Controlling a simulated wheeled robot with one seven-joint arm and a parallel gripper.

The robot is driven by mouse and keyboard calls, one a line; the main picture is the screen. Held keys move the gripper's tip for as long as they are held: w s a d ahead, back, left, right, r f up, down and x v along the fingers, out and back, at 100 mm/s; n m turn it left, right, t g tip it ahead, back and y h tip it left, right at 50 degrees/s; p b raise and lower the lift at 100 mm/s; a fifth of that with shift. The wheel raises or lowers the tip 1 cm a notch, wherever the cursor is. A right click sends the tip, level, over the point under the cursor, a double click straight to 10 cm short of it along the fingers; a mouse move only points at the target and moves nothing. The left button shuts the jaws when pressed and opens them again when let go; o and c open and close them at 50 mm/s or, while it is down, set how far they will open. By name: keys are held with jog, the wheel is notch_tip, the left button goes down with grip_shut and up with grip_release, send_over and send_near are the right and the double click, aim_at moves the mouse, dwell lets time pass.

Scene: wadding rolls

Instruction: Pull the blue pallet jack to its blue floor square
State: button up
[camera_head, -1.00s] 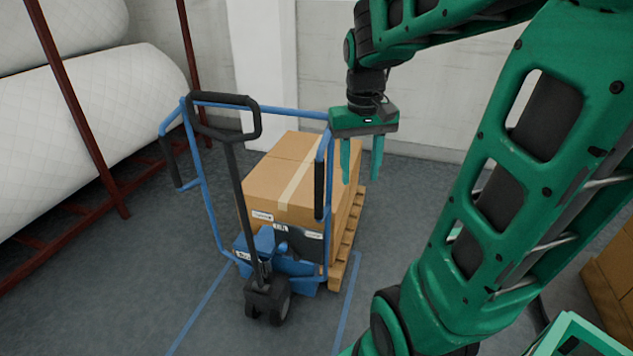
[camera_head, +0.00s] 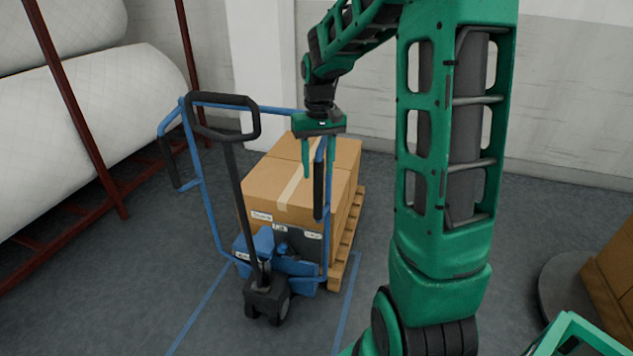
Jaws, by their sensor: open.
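The blue pallet jack (camera_head: 257,252) stands on the floor left of centre, with a black loop handle (camera_head: 258,121) on an upright black shaft. A blue tube frame with black grips rises around it, and its right grip (camera_head: 319,190) is near my gripper. A wooden pallet (camera_head: 346,243) with cardboard boxes (camera_head: 272,184) is behind the jack. My gripper (camera_head: 318,158) is open, pointing down, seen in front of the boxes around the frame's right upright; I cannot tell the depth between them. Blue floor lines (camera_head: 203,308) run at both sides of the jack's front.
White wadding rolls (camera_head: 90,110) lie on a dark red rack (camera_head: 75,107) at the left. A wall is behind the boxes. More boxes (camera_head: 612,268) stand at the right edge. The floor in front of the jack is clear.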

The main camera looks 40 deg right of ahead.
aim_at(318, 181)
jog(key=shift+f, duration=2.6)
jog(key=shift+c, duration=0.7)
